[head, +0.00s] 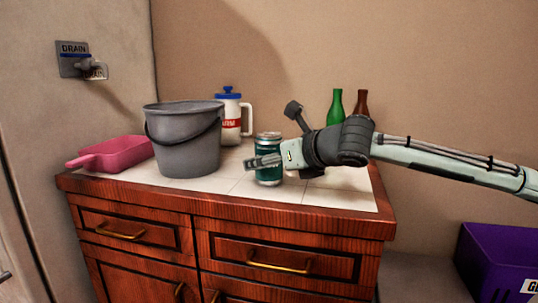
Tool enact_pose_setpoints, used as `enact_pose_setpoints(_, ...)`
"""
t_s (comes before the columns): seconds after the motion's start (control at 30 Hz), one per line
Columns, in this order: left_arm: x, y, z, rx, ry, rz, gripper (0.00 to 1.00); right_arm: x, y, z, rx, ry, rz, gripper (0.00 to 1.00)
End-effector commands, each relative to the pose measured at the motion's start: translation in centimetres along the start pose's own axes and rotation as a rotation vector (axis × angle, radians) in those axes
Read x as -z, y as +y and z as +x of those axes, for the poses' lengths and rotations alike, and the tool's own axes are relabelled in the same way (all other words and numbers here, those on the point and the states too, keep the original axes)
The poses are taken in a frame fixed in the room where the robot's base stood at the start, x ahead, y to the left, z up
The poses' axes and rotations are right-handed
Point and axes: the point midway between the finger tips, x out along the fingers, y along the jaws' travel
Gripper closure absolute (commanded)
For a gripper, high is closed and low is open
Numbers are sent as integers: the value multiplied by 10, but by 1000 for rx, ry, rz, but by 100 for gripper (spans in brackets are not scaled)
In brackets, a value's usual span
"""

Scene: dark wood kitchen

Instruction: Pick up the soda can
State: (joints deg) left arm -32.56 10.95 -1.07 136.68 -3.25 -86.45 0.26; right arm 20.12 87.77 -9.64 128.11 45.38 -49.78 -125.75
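The soda can (268,177) is teal with a silver top and stands upright on the tiled top of the wooden cabinet, right of the grey bucket. One finger crosses in front of the can; the other finger is hidden. I cannot tell whether the fingers touch or grip the can. My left gripper is not in view.
A grey bucket (187,150) and a pink scoop (118,154) stand left of the can. A white jug with a blue lid (230,112), a green bottle (336,107) and a brown bottle (361,103) stand behind. The front tiles (309,195) are clear. A purple box (497,262) is lower right.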

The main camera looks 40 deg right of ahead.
Motion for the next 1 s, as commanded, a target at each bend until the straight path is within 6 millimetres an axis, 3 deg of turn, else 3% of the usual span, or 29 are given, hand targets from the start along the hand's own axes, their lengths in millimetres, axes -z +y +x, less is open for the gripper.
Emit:
enact_pose_setpoints(0.27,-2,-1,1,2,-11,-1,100,0,0,1,1,0,-1,24)
enact_pose_setpoints(0.73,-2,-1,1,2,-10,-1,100,0,0,1,0,1,-1,81)
enact_pose_setpoints(1.0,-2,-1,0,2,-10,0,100,0,0,1,0,-1,-1,83)
